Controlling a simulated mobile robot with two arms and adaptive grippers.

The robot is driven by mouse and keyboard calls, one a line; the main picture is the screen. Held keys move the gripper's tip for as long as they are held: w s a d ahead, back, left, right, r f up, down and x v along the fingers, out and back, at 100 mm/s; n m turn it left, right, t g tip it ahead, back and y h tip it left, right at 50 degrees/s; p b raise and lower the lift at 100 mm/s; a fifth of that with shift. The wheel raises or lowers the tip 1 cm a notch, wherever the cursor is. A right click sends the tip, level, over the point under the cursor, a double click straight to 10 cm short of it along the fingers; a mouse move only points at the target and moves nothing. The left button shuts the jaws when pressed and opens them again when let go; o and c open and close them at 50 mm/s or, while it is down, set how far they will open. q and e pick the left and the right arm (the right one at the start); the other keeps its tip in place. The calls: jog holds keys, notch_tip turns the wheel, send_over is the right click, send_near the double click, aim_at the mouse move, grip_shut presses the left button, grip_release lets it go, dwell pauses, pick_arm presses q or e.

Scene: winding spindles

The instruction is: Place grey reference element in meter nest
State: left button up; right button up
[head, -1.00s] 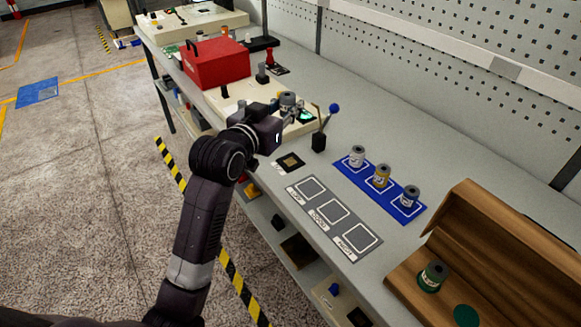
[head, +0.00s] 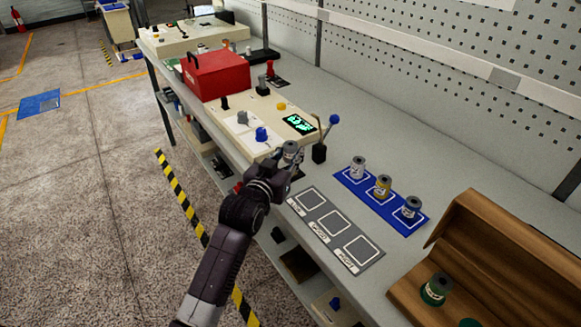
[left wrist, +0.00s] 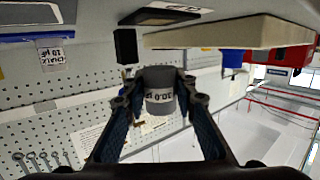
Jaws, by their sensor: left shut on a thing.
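The grey reference element (head: 290,148) is a small grey cylinder. My left gripper (head: 290,157) is shut on it and holds it upright above the near edge of the bench. In the left wrist view, the element (left wrist: 160,92), with a printed white label, sits between the two fingers (left wrist: 160,100). A dark square nest plate with a lighter centre (left wrist: 160,16) shows at the top of the left wrist view, apart from the element. In the head view my gripper mostly covers that plate. My right gripper is not in view.
The beige meter box (head: 262,128) with a lit green display stands just behind my gripper. A blue-knobbed lever (head: 320,150) is close on the right. A blue mat (head: 347,176) with three spools, a grey marked mat (head: 313,201) and a wooden box (head: 500,255) lie further right.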

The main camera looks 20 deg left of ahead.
pick_arm(q)
notch_tip(320, 180, down, 5)
jog(key=shift+r, duration=0.2)
jog(key=o, duration=1.2)
jog(key=shift+f, duration=0.1)
jog(key=shift+c, duration=0.2)
jog(key=shift+s, duration=0.1)
jog(key=s, duration=0.4)
jog(key=s+r, duration=0.1)
jog(key=s, duration=0.2)
jog(key=s+a+r, duration=0.1)
jog(key=s, duration=0.3)
jog(key=shift+s+b, duration=0.35)
